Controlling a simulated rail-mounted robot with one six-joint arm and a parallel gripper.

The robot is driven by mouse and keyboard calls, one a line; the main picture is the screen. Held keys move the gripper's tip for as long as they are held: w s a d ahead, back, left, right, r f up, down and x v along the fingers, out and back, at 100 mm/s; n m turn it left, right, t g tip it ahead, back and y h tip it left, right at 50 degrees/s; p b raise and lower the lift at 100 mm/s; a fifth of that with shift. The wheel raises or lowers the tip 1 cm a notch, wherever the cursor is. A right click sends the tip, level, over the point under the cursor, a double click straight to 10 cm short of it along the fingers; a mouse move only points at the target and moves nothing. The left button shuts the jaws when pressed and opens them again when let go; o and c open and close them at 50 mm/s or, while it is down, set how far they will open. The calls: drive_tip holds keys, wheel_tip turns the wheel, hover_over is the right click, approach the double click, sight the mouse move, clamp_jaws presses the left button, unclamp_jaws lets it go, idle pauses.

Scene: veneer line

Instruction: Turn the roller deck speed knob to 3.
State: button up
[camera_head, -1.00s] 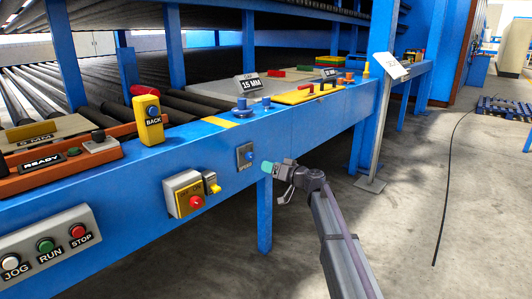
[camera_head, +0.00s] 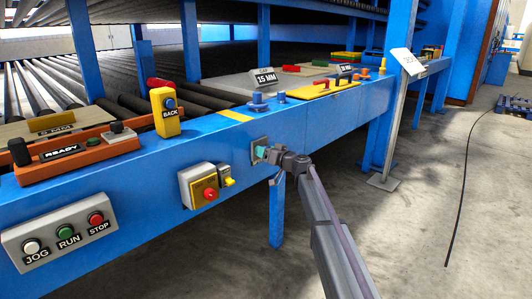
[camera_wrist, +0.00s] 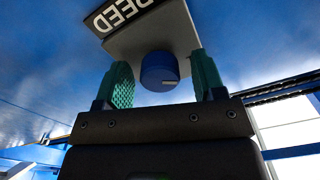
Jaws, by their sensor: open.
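The blue speed knob (camera_wrist: 157,70) sits on a grey plate (camera_wrist: 150,42) in the wrist view. The plate carries a black label (camera_wrist: 122,14), upside down and cut off, reading "PEED". A short pale mark shows on the knob's lower right; I see no numbers. My gripper (camera_wrist: 163,80) is open, with one green finger pad on each side of the knob and gaps showing on both sides. In the head view my gripper (camera_head: 262,152) is at the plate (camera_head: 256,146) on the blue beam's front and hides the knob.
A yellow BACK pendant (camera_head: 166,112) stands above. A sign post (camera_head: 395,130) stands to the right.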

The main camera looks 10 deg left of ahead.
drive_tip(key=c, duration=0.9)
drive_tip(key=shift+m, duration=0.3)
drive_tip(key=m, duration=0.4)
drive_tip(key=shift+m, duration=0.3)
drive_tip(key=m, duration=0.4)
drive_tip(key=shift+m, duration=0.3)
drive_tip(key=m, duration=1.4)
